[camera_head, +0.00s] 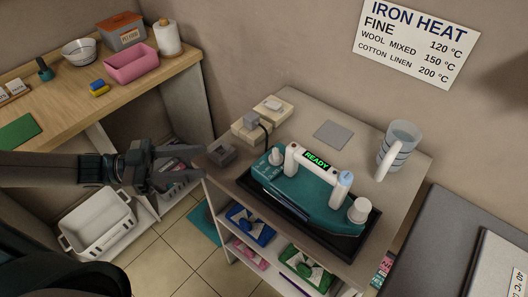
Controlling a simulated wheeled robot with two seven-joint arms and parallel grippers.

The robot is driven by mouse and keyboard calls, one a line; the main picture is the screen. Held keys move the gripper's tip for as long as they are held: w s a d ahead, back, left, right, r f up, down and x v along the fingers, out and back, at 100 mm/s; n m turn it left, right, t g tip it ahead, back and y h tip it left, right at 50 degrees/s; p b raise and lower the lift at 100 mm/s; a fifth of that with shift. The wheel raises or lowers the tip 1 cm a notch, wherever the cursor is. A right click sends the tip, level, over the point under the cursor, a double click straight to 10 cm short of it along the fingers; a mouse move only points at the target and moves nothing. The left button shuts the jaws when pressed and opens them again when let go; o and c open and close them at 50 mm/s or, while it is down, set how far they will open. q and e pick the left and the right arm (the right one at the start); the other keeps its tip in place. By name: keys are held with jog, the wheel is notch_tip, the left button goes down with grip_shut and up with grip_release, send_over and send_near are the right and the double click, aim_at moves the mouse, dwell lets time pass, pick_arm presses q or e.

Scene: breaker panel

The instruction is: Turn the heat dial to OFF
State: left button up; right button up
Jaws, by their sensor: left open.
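A teal iron (302,192) rests on a black tray (258,191) on the grey table. Its white handle carries a screen (316,161) with green letters READY. A pale round knob (276,156) stands at the iron's left end, and another white knob (359,210) at its right end. A blue-grey part (344,178) is on the handle's right end. I cannot tell which is the heat dial, nor read any marks. My left gripper (193,165) is open and empty, left of the iron and apart from it. My right gripper is not in view.
A beige box (262,121) is behind the iron, and a measuring cup (398,149) at right. A wall sign (416,44) lists iron heats. A shelf below holds folded cloths.

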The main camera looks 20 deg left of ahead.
pick_arm(q)
jog(key=p, duration=0.2)
send_near(273, 154)
jog(key=p+x, duration=0.2)
jog(key=x, duration=0.4)
jog(key=shift+w+d+r+p, duration=0.1)
jog(key=shift+w+p, duration=0.05)
jog(key=shift+p, duration=0.15)
jog(key=shift+x, duration=0.9)
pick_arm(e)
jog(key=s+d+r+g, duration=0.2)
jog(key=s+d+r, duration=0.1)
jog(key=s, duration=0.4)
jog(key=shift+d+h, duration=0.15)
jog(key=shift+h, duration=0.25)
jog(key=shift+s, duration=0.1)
pick_arm(q)
jog(key=c, duration=1.1)
